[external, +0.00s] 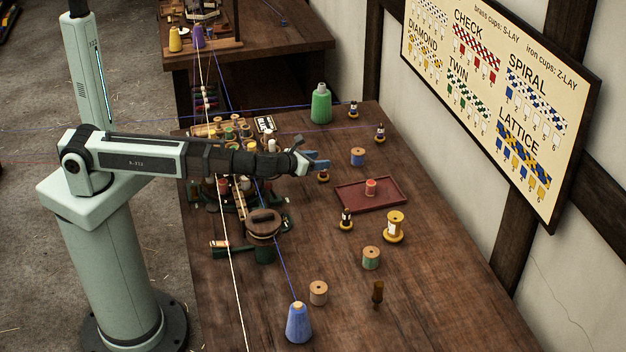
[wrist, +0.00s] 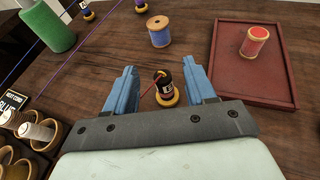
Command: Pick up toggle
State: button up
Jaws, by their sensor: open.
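A small dark brown wooden peg, which looks like the toggle (external: 378,292), stands upright near the front right of the table in the external view. It is not in the wrist view. My gripper (external: 318,161) is far from it, over the middle of the table. In the wrist view my gripper (wrist: 163,84) has its two blue fingers apart. A small black bobbin on a yellow base (wrist: 163,90) shows between the fingers, apart from both. Nothing is held.
A dark red tray (external: 391,204) holding a red spool (external: 371,188) lies right of my gripper. Threads cross the table's left side.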

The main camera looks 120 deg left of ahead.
aim_at(323, 172)
notch_tip(323, 172, down, 2)
jog(key=shift+f, duration=0.1)
jog(key=shift+x, duration=0.95)
jog(key=shift+w+a, duration=0.25)
jog(key=shift+a, duration=0.25)
jog(key=shift+c, duration=0.4)
grip_shut()
